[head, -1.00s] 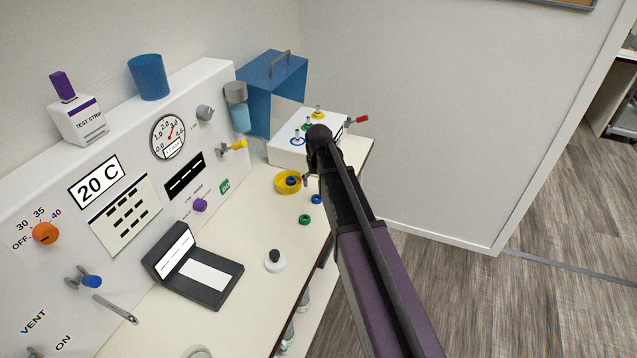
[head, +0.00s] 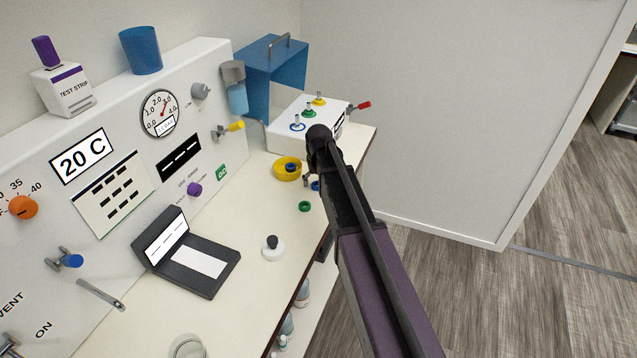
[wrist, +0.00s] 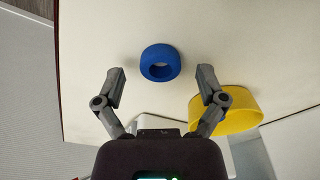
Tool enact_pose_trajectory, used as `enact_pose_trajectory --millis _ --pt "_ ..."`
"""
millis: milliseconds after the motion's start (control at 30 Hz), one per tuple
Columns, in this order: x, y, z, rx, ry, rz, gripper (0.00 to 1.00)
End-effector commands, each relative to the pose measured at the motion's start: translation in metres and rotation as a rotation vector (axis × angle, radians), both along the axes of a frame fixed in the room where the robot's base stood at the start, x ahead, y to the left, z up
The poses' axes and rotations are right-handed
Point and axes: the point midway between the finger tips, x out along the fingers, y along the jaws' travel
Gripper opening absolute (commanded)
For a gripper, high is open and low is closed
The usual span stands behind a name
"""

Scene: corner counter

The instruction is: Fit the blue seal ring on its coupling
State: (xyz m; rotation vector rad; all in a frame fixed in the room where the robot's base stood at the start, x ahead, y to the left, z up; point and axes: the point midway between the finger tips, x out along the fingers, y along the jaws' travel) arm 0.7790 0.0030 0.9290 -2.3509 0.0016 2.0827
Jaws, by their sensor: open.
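The blue seal ring (head: 315,186) lies on the counter, partly hidden by my arm in the head view. In the wrist view the blue ring (wrist: 160,75) lies flat just beyond and between my fingertips. My gripper (wrist: 161,82) is open and empty, with its fingers spread wider than the ring. In the head view my gripper (head: 308,181) is beside the ring, mostly hidden by my arm. The coupling with a blue ring mark (head: 297,127) stands on the white box (head: 286,141), with green- and yellow-marked couplings behind it.
A yellow dish (head: 279,175) with something blue in it stands close by; it also shows beside my right finger in the wrist view (wrist: 238,115). A green ring (head: 305,206) and a white black-knobbed object (head: 273,250) lie nearer. The counter edge is close on the right.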

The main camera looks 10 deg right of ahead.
Motion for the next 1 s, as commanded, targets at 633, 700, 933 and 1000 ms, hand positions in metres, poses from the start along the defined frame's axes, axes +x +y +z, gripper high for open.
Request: enact_pose_trajectory --millis 633,700,933,1000 --pt "0.0005 0.0002 -0.0044 0.0 0.0 0.0 0.46" --pt "0.0005 0.0002 -0.0044 0.0 0.0 0.0 0.25" --pt "0.0005 0.0002 -0.0045 0.0 0.0 0.0 0.06" --pt "0.0006 0.0002 -0.0039 0.0 0.0 0.0 0.06"
